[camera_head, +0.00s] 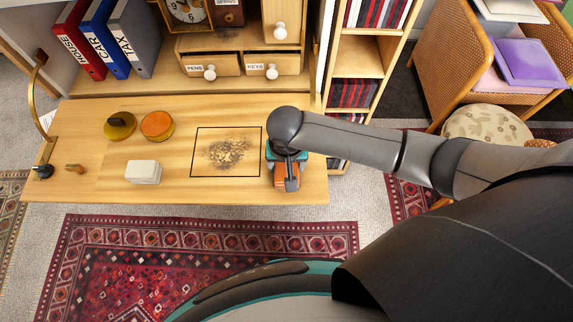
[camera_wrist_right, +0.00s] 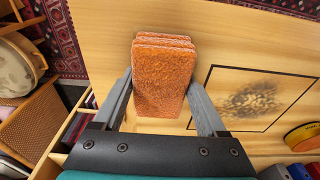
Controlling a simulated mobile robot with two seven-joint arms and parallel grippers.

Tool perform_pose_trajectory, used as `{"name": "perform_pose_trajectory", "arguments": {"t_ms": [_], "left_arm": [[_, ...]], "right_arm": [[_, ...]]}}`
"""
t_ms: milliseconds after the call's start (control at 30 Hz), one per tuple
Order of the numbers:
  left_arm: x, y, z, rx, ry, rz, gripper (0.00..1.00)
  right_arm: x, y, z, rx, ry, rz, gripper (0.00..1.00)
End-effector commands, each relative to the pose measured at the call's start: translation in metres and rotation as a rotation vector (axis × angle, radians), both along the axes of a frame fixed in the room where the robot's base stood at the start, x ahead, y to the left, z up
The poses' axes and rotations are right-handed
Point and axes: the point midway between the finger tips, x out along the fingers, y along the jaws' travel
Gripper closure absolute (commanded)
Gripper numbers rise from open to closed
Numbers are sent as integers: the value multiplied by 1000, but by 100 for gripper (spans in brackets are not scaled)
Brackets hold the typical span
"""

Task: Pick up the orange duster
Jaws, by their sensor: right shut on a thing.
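The orange duster (camera_wrist_right: 163,80) is a rough-faced block that shows between the two fingers of my right gripper (camera_wrist_right: 162,78) in the right wrist view. The fingers are shut on its sides. In the head view my right gripper (camera_head: 288,178) points down over the right end of the wooden desk flap, and the orange duster (camera_head: 281,181) shows partly beneath it, mostly covered by the gripper. I cannot tell whether the duster touches the wood. My left gripper is not in view.
The desk flap (camera_head: 90,185) bears a black-outlined square (camera_head: 197,148) with brown crumbs just left of my gripper. A white block (camera_head: 144,172), an orange round pad (camera_head: 158,125) and a dark yellow round thing (camera_head: 119,125) lie further left. Drawers (camera_head: 210,66) stand behind.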

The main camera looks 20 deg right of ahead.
Motion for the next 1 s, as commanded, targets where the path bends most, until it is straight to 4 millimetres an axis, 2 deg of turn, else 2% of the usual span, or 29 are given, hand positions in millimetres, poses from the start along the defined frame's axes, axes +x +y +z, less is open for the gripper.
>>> {"name": "perform_pose_trajectory", "arguments": {"t_ms": [267,467,667,800,1000], "left_arm": [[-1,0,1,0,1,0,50],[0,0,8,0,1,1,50],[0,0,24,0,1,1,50],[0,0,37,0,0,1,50],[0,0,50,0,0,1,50]], "right_arm": [[0,0,2,0,0,0,81],[0,0,19,2,-1,-1,81],[1,0,64,2,-4,0,81],[1,1,107,4,-4,1,81],[1,1,159,3,-3,0,81]]}}
